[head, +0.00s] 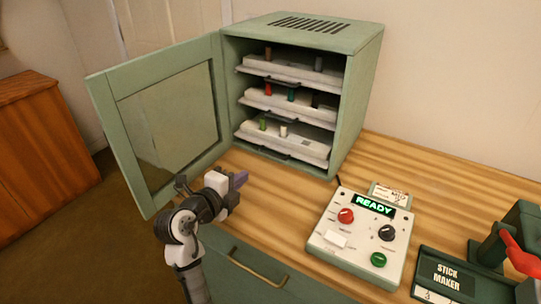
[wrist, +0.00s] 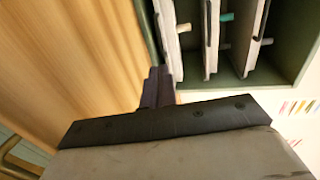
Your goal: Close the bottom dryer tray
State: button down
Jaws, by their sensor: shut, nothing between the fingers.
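The green dryer cabinet (head: 358,105) stands at the back of the table with its glass-paned door (head: 103,108) swung wide open to the left. Its bottom tray (head: 310,152) is white and carries small coloured sticks. How far this tray sticks out is hard to tell. My gripper (head: 239,180) is in front of the cabinet, left of the bottom tray, with its dark fingers shut and empty. In the wrist view the fingertips (wrist: 159,73) are close to the leftmost tray (wrist: 170,42), which looks like the bottom one. Contact cannot be told.
The middle tray (head: 325,118) and top tray (head: 332,80) sit above with sticks on them. A control box (head: 345,255) showing READY stands right of my arm, and a stick maker (head: 447,275) is farther right. The open door is close on my gripper's left.

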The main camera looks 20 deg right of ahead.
aim_at(272, 155)
jog(key=p+x, duration=0.5)
jog(key=x, duration=0.7)
jog(key=shift+w+d+f, duration=0.15)
jog(key=shift+w+d, duration=0.1)
jog(key=shift+d, duration=0.05)
